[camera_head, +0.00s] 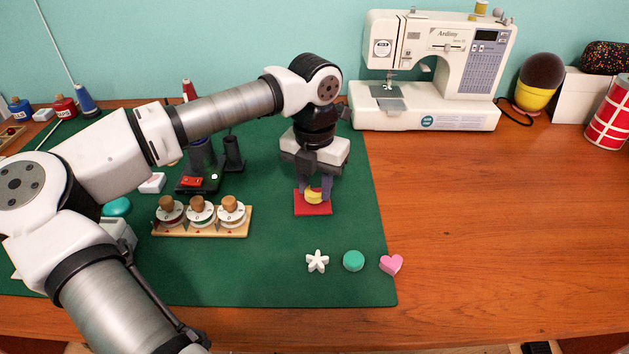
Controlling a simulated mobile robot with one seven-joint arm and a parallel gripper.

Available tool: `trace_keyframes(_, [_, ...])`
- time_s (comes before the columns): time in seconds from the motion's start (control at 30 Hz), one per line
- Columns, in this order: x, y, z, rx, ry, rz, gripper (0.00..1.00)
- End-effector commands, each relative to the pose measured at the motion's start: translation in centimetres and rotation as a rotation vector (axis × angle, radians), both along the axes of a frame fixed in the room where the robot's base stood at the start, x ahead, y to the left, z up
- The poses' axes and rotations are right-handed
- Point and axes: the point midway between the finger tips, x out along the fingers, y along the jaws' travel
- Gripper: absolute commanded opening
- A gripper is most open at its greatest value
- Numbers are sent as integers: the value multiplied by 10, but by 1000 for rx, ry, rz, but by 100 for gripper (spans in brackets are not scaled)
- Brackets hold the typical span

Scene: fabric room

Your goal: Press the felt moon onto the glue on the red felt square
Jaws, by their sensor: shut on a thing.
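The red felt square (312,210) lies on the green mat to the right of the bobbin rack. The yellow felt moon (314,196) is between the fingers of my gripper (315,192), which points down and is shut on it. The moon is right over the red square. I cannot tell whether it touches the square or hangs just above it. The glue is not visible; the moon and the fingers cover part of the square.
A wooden rack with several spools (203,232) stands left of the square. A sewing machine (430,75) stands behind right.

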Motion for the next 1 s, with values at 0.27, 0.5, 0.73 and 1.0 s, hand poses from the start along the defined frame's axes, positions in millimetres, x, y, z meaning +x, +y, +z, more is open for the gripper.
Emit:
trace_keyframes(0.27, [0,0,0,0,0,0,12])
trace_keyframes(0.5, [0,0,-3,0,0,0,12])
trace_keyframes(0.73, [0,0,-6,0,1,0,12])
trace_keyframes(1.0, [0,0,-6,0,1,0,12])
